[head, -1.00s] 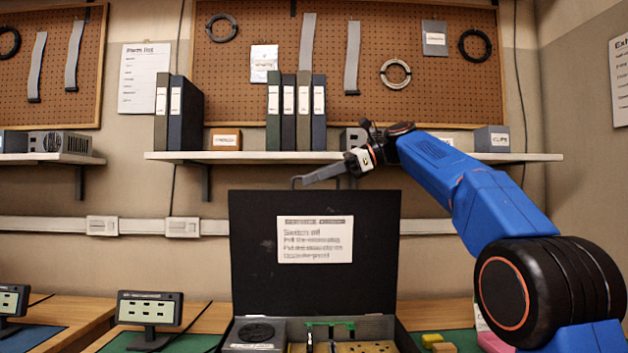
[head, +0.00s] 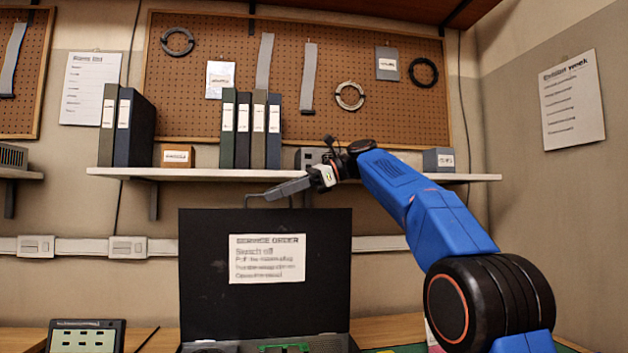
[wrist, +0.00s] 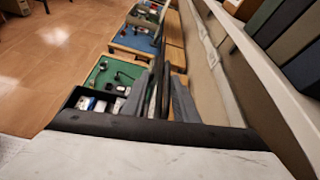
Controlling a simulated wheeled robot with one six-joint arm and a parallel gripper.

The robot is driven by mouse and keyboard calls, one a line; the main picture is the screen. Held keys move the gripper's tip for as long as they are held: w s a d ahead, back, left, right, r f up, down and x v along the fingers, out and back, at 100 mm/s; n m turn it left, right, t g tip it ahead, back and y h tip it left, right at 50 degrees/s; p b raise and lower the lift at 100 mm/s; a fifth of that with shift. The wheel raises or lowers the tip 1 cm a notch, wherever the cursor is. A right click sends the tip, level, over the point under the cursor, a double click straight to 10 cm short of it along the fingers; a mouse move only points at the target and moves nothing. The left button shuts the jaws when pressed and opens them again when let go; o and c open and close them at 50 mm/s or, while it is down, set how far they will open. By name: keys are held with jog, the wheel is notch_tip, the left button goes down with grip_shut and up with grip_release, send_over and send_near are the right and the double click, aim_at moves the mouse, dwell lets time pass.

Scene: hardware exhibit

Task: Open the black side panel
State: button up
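The black side panel (head: 205,265) stands upright in the head view, with a printed service sheet (head: 267,259) on its face. It rises behind the open case (head: 325,344), whose inside shows only at the bottom edge. My gripper (head: 283,190) is above that edge, pointing left, and looks apart from the panel. In the wrist view its two grey fingers (wrist: 160,98) are spread, with no object clearly held between them.
A shelf (head: 225,174) with binders (head: 250,130) and boxes runs close behind my gripper. A small display (head: 86,337) stands at lower left. The wrist view shows a green mat (wrist: 122,72) and a dark tray of parts (wrist: 95,102). Open floor (wrist: 60,45) lies at upper left.

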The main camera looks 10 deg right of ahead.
jog(key=v, duration=1.4)
jog(key=shift+d, duration=0.25)
grip_shut()
jog(key=w+n+t, duration=0.1)
jog(key=n+t+y, duration=0.1)
jog(key=n, duration=0.1)
jog(key=w+n+y, duration=0.1)
jog(key=shift+w+a+f+n+t, duration=0.1)
jog(key=shift+w+a+n+t, duration=0.2)
jog(key=shift+t, duration=0.1)
notch_tip(320, 180, down, 7)
jog(key=w+d+n+t, duration=0.2)
jog(key=n+t, duration=0.3)
jog(key=x, duration=0.9)
jog(key=shift+w+a+h, duration=0.2)
jog(key=shift+h, duration=0.1)
